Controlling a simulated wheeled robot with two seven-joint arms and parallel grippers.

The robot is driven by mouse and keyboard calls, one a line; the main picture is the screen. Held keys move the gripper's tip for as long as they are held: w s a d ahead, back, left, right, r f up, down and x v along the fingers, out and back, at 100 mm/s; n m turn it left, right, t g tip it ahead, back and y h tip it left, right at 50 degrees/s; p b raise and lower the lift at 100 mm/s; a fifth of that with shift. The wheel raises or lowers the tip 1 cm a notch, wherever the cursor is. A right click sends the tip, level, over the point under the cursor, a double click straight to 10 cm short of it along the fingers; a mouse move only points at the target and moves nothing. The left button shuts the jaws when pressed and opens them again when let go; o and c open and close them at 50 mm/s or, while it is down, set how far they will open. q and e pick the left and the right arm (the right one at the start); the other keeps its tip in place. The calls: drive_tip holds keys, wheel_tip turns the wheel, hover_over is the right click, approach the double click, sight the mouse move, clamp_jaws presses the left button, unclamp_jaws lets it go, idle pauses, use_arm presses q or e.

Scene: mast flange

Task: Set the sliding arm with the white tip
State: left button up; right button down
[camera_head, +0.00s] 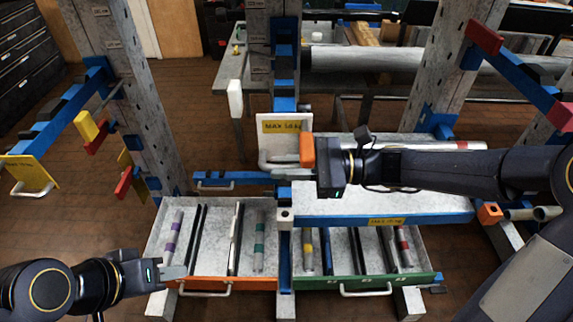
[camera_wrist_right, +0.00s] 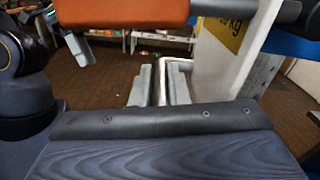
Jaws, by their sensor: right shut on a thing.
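The white end plate (camera_head: 278,108), with a yellow load label, faces me at the middle mast; I take it for the arm's white tip. It also shows in the wrist view (camera_wrist_right: 215,55). A metal bar handle (camera_wrist_right: 160,82) stands out from it. My right gripper (camera_wrist_right: 160,88) is shut on this handle. In the head view my right wrist covers part of the plate's lower right. The arm behind the plate is mostly hidden. My left gripper (camera_head: 173,271) is low at the left, by the orange-fronted drawer; its jaw opening is unclear.
An orange block (camera_head: 307,152) is close to my right gripper. A white block (camera_head: 235,98) hangs left of the plate. The orange drawer (camera_head: 240,284) and green drawer (camera_head: 330,283) stand open below, holding tubes. A blue arm with a yellow plate (camera_head: 28,172) juts out left.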

wheel_tip(320, 180, down, 10)
drive_tip(key=b, duration=0.5)
drive_tip(key=shift+s+f, duration=0.1)
drive_tip(key=c, duration=1.5)
unclamp_jaws()
drive_tip(key=shift+c, duration=0.2)
drive_tip(key=shift+o, duration=0.7)
drive_tip(key=shift+d, duration=0.1)
drive_tip(key=d, duration=0.7)
drive_tip(key=shift+d+b, duration=0.3)
drive_tip(key=shift+d, duration=0.05)
drive_tip(key=shift+d, duration=0.1)
